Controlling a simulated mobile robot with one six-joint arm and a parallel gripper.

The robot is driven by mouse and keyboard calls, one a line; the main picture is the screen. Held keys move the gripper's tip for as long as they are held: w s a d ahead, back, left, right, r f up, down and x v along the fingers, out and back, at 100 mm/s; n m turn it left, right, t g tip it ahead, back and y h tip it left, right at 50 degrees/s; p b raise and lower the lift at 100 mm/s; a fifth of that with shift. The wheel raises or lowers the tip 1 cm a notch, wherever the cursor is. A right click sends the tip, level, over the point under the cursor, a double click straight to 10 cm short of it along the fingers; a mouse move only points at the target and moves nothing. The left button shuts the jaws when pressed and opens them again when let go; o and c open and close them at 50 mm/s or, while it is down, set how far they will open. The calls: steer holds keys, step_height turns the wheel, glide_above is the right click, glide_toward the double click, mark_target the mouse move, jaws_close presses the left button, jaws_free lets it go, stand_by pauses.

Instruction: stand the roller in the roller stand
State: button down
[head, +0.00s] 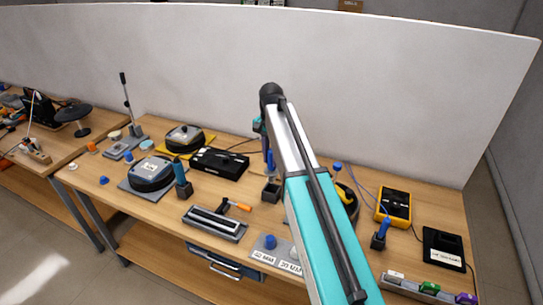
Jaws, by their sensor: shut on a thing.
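My gripper (266,150) is partly hidden behind my own arm near the middle of the table. It is shut on the roller, of which a narrow blue part (268,160) shows just left of the arm. The roller looks roughly upright; its lower end is hard to make out. A small dark open box (271,190), which looks like the roller stand, sits on the table just below it in the picture. I cannot tell whether the roller touches the box.
A grey tray (215,223) with an orange-handled tool is to the left. Blue-handled tools stand in dark holders at left (182,182) and right (381,233). A label plate (277,254) lies at the front edge. A white panel (300,80) closes the back.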

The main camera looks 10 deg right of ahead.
mark_target(271, 173)
steer(key=shift+f, duration=0.25)
steer(key=shift+f+b, duration=1.55)
steer(key=shift+f, duration=2.5)
steer(key=c, duration=1.4)
jaws_free()
step_height(271, 173, up, 12)
steer(key=b, duration=0.3)
steer(key=shift+r+b, duration=0.4)
steer(key=shift+r, duration=0.55)
steer(key=shift+s+f, duration=0.1)
steer(key=shift+s, duration=0.05)
